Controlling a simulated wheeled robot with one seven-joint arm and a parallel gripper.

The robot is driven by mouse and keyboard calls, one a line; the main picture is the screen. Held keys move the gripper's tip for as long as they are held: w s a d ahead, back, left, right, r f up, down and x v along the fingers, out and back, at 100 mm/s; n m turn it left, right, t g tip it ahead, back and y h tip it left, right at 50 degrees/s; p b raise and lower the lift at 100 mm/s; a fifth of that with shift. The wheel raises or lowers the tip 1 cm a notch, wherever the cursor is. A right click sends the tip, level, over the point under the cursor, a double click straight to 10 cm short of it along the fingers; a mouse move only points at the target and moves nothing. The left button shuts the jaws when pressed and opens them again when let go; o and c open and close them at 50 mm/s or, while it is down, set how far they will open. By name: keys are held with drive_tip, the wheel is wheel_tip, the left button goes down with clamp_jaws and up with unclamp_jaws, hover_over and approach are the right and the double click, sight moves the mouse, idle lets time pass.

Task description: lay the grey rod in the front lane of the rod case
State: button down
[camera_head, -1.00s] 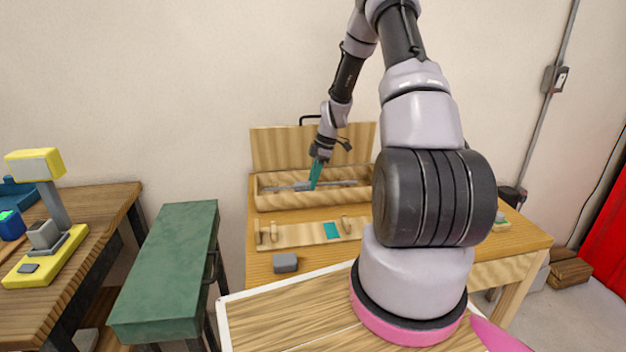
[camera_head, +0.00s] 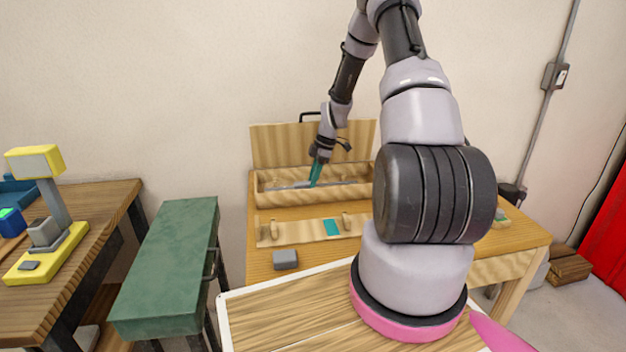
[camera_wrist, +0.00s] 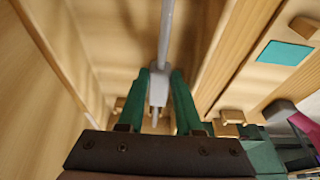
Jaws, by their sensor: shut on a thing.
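The rod case (camera_head: 290,199) is an open wooden box with its lid (camera_head: 280,146) raised behind it. My gripper (camera_head: 314,182) reaches down into it. In the wrist view, my gripper's teal fingers (camera_wrist: 159,88) are shut on a grey block-like part of the grey rod (camera_wrist: 166,32). The rod runs lengthwise along the case, close to the front wall (camera_wrist: 215,55). In the head view, part of the rod (camera_head: 290,186) shows left of the fingers, and the front wall hides the case floor. I cannot tell whether the rod touches the floor.
A wooden rack with pegs and a teal patch (camera_head: 331,227) lies in front of the case. A grey block (camera_head: 286,260) sits nearer on the table. A green bench (camera_head: 170,265) and a side table with a yellow-based device (camera_head: 45,265) stand to the left.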

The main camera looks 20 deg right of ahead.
drive_tip(key=shift+f, duration=0.3)
drive_tip(key=c, duration=0.5)
unclamp_jaws()
drive_tip(key=s+r+m+h, duration=0.1)
drive_tip(key=s+r+m, duration=0.1)
drive_tip(key=r, duration=0.9)
drive_tip(key=s+r+m, duration=0.2)
drive_tip(key=r, duration=0.8)
drive_tip(key=s+a+r+m+t+h, duration=0.1)
drive_tip(key=s+a+r+m+t, duration=0.35)
drive_tip(key=s+r, duration=0.6)
drive_tip(key=s+a+r+m+t, duration=0.1)
drive_tip(key=s+r+m, duration=0.3)
drive_tip(key=s, duration=0.4)
drive_tip(key=s+a+r+m+t, duration=0.1)
drive_tip(key=s+a+r+m, duration=0.3)
drive_tip(key=s+m, duration=0.3)
drive_tip(key=shift+s+a+r+y, duration=0.15)
drive_tip(key=shift+s+r+y, duration=0.2)
drive_tip(key=shift+r, duration=0.4)
